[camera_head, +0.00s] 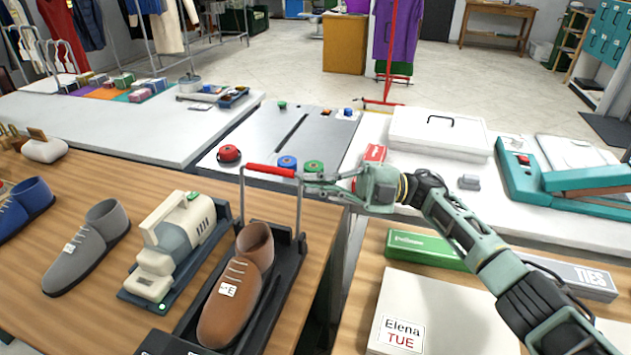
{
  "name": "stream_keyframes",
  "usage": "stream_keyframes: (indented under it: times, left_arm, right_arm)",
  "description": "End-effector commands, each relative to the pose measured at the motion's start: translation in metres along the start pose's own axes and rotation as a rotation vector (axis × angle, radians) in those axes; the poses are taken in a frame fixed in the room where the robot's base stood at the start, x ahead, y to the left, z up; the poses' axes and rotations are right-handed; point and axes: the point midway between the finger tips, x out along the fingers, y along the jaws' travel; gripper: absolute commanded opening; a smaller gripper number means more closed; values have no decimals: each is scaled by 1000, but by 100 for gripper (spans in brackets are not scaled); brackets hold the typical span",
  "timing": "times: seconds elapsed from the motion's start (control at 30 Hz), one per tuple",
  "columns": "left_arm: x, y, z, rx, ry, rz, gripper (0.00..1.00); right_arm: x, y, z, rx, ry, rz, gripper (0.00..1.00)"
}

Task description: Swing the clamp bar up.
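The clamp bar (270,171) has a red grip on a thin grey U-shaped frame. It stands raised above a dark shoe stand (284,282), with its legs reaching down on both sides of a brown lace-up shoe (236,290) with a white tag. My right gripper (308,180) comes in from the right, and its fingertips are at the right end of the red grip. They touch or nearly touch it; at this size I cannot tell whether the fingers are closed on it. My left gripper is not in view.
A beige and grey machine (175,243) stands just left of the stand, with grey and blue shoes beyond. Behind the bar, a grey panel (262,133) carries red, blue and green knobs. A box labelled Elena TUE (440,305) lies under my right arm.

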Motion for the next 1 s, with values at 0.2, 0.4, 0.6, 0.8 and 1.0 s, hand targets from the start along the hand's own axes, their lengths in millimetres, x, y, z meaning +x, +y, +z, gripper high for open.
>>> stream_keyframes:
  times: [0.2,0.4,0.6,0.8,1.0]
  left_arm:
    - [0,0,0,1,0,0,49]
    - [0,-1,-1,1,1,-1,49]
    - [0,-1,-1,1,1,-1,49]
    - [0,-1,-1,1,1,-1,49]
    - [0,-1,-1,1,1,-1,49]
  right_arm:
    - [-27,0,2,1,-11,1,0]
    - [-70,1,1,1,-8,1,0]
    - [-104,1,0,0,-3,0,0]
    - [-118,0,-1,-1,-1,0,0]
    - [-120,0,-1,-1,0,0,0]
